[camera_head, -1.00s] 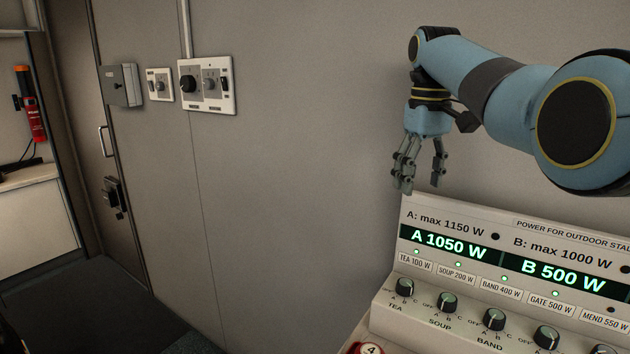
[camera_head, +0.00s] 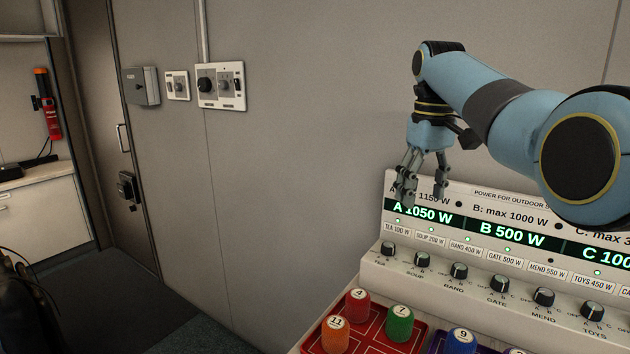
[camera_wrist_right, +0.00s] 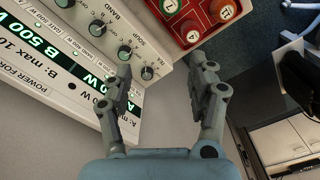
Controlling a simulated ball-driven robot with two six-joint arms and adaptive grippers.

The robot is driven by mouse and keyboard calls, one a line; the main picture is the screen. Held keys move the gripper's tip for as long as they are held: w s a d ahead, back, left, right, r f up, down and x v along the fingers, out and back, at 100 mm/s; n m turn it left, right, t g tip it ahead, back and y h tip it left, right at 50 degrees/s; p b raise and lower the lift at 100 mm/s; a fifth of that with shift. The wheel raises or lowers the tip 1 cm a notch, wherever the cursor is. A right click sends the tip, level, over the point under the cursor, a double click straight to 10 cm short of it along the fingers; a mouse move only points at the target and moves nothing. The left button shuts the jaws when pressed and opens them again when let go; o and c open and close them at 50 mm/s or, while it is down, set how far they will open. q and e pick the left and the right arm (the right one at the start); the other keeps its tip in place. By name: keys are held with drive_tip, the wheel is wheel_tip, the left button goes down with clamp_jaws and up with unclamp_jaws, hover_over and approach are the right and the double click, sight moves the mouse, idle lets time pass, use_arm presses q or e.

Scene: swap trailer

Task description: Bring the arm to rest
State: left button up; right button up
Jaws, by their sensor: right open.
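The tea knob (camera_head: 388,248) is a small dark round knob with a pale pointer mark, leftmost in the row on the white power panel (camera_head: 372,272). It also shows in the right wrist view (camera_wrist_right: 147,73). Its exact pointer setting is too small to read. My right gripper (camera_head: 423,196) is open and empty, fingers pointing down, in front of the panel's upper left and above the tea knob. In the wrist view the knob shows between the fingertips (camera_wrist_right: 160,64), apart from them. My left gripper is not in view.
More knobs, such as the soup knob (camera_head: 422,260), continue right of the tea knob. The display (camera_head: 515,235) reads A 1050 W and B 500 W. A red tray (camera_head: 372,335) with numbered coloured pegs stands in front. Wall switches (camera_head: 220,86) are at the left.

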drive_tip(key=s+d+f+m+t, duration=0.1)
drive_tip(key=s+d+f, duration=0.2)
drive_tip(key=s+f, duration=0.55)
drive_tip(key=s+d+f+m, duration=0.1)
drive_tip(key=s+d+f, duration=0.2)
drive_tip(key=s+f, duration=0.55)
drive_tip(key=s+d+r+t, duration=0.2)
drive_tip(key=s, duration=2.3)
wheel_tip(320, 180, down, 32)
drive_tip(key=d+m+g+b, duration=0.1)
drive_tip(key=d+b, duration=0.1)
drive_tip(key=b, duration=0.5)
use_arm(q)
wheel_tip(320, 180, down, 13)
drive_tip(key=b, duration=0.5)
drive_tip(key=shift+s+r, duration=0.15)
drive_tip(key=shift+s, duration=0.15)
use_arm(e)
drive_tip(key=s+d+f+g, duration=0.1)
drive_tip(key=s+f, duration=1.8)
drive_tip(key=f, duration=0.4)
drive_tip(key=shift+s+g+h, duration=0.3)
drive_tip(key=shift+s+h, duration=0.1)
use_arm(q)
drive_tip(key=shift+b, duration=0.3)
use_arm(e)
drive_tip(key=shift+f, duration=0.1)
